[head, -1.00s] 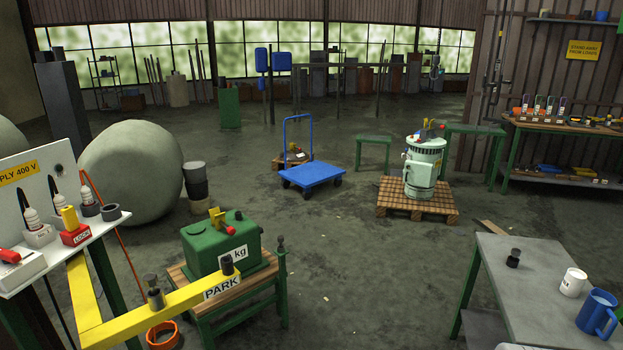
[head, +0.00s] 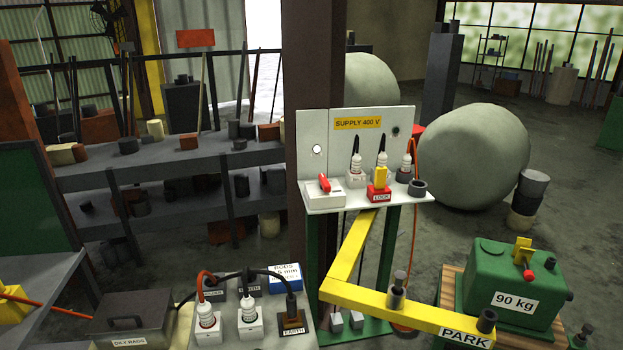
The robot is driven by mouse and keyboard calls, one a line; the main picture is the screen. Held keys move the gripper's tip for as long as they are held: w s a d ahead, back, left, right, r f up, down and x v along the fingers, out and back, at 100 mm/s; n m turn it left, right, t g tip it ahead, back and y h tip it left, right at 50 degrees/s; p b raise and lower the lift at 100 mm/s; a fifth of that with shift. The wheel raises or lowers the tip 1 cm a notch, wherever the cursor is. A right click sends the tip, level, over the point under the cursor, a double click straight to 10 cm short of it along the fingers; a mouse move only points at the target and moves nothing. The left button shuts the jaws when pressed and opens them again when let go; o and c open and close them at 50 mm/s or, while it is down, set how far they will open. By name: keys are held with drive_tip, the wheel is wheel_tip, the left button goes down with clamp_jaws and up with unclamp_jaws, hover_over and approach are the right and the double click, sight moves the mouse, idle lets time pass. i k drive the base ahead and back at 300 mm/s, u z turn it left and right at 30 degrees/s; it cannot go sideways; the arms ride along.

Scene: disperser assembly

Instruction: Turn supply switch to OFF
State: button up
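The supply stand has an upright white panel (head: 345,150) with a yellow "SUPPLY 400 V" label, near the middle of the head view. On its white shelf (head: 365,205), at the left end, sits a pale switch box with a red lever (head: 324,185), which looks like the supply switch. The lever's ON or OFF position is too small to read. To its right are a yellow-and-red block marked "LOCK" (head: 379,187) and white connectors with black or orange cables. My gripper is not in view.
A yellow bar marked "PARK" (head: 410,315) juts out below and in front of the shelf. A green 90 kg block (head: 515,280) stands right. A bench with plugs (head: 250,320) is in the foreground. A brown post (head: 305,60) rises behind the panel.

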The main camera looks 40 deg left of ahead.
sight(324, 186)
drive_tip(key=u, duration=1)
drive_tip(key=i, duration=0.9)
drive_tip(key=u, duration=0.85)
